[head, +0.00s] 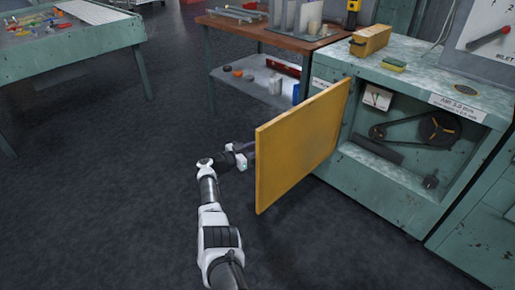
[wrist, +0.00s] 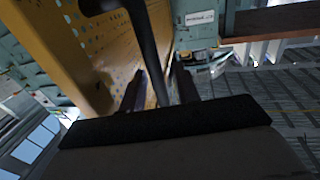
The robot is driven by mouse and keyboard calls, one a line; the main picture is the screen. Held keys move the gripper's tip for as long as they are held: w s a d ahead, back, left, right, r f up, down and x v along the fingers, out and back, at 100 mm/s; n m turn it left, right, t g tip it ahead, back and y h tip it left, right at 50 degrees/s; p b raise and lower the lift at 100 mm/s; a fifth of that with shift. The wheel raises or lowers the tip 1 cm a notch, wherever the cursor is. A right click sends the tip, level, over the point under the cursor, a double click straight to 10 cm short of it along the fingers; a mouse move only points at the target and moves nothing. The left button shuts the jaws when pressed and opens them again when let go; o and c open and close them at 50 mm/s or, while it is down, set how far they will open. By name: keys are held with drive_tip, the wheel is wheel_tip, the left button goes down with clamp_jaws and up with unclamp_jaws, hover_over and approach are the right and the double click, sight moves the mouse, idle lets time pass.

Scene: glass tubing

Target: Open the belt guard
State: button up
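The belt guard (head: 298,143) is a flat yellow panel. It stands swung out from the left side of the green machine's opening, and the pulleys and belt (head: 418,127) are exposed. My gripper (head: 248,158) is at the guard's far face, and its fingertips are hidden behind the panel in the head view. In the wrist view the guard's perforated face (wrist: 88,40) is on the left. A dark bar (wrist: 146,40), which looks like the guard's handle, runs between my two fingers (wrist: 160,88) and nearly fills the gap. The exact contact is hard to see.
The green machine (head: 385,185) stands at the right, with a wooden block (head: 370,40) on top. A brown-topped bench (head: 250,30) with a lower shelf is behind the guard. A green table (head: 75,52) stands at the far left. The dark floor (head: 120,200) at left is clear.

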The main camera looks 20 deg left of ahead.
drive_tip(key=shift+d, duration=0.15)
drive_tip(key=p+v, duration=0.1)
drive_tip(key=v, duration=1.2)
drive_tip(key=shift+s+a, duration=0.25)
drive_tip(key=shift+a, duration=0.1)
